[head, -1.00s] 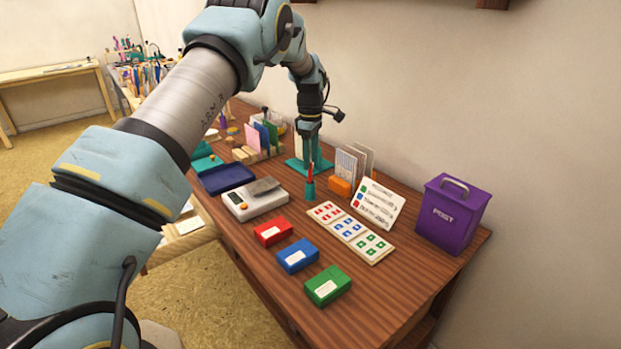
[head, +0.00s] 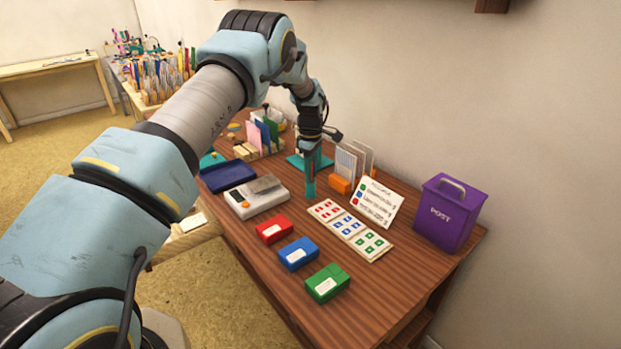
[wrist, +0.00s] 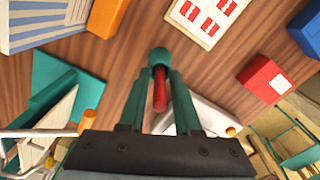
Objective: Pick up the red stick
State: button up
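The red stick (wrist: 160,90) stands in a small teal holder (wrist: 158,57) on the table. In the wrist view its upper part lies between the two teal fingers of my gripper (wrist: 161,82). The fingers are apart, one on each side of the stick, with a slim gap showing beside it, so my gripper looks open around it.
A scale (head: 258,200) stands left of the holder, and a stamp sheet (head: 327,211) lies to the right. Red (head: 274,229), blue (head: 298,254) and green (head: 327,284) inkpads lie in front. A purple post box (head: 446,214) stands right.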

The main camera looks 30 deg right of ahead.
grip_shut()
dwell(0.4)
notch_tip(320, 180, up, 10)
jog(key=b, duration=0.3)
jog(key=shift+c, duration=1.2)
grip_release()
grip_shut()
